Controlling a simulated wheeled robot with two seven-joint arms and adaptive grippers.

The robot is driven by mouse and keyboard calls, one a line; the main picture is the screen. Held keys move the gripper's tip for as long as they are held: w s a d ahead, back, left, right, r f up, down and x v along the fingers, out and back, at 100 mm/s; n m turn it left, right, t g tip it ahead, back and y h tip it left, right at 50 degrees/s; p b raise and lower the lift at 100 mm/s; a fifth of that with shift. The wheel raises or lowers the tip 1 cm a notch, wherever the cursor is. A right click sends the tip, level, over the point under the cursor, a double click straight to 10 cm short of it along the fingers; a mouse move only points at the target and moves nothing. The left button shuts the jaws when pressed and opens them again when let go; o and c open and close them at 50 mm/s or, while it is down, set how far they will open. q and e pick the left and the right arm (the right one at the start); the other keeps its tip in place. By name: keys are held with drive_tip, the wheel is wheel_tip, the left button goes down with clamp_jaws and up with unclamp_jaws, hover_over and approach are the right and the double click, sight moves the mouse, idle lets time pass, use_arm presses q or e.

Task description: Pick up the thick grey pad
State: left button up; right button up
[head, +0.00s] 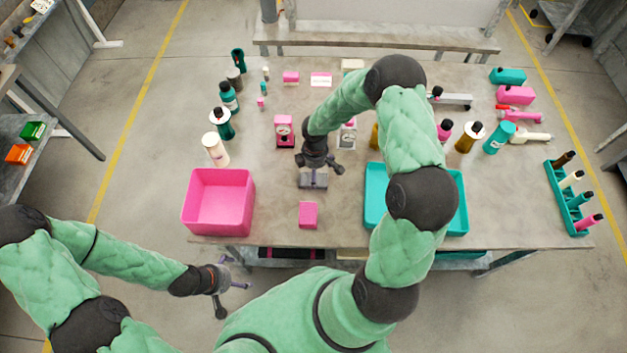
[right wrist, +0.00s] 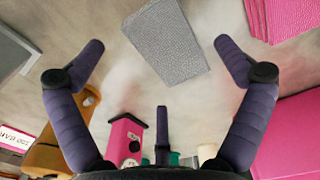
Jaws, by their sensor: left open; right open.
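The thick grey pad (head: 313,181) lies on the table near its front middle, between the pink bin and the teal tray. In the right wrist view the textured grey pad (right wrist: 165,42) lies at the top middle, slightly turned, between the spread fingertips. My right gripper (head: 319,165) is open and points down over the pad, partly hiding its far side in the head view. The right gripper's fingers (right wrist: 158,50) look empty and apart from the pad. My left gripper (head: 230,287) is open and empty in front of the table's front edge, at the left.
A pink bin (head: 190,218) stands left of the pad and a teal tray (head: 373,199) stands to the right, partly behind my right arm. A pink block (head: 308,214) lies in front. A pink dial device (head: 285,132) and several bottles stand further back.

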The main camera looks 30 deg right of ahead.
wheel_tip(320, 180, down, 3)
drive_tip(key=shift+w+f, duration=0.1)
drive_tip(key=c, duration=0.8)
drive_tip(key=shift+c, duration=0.2)
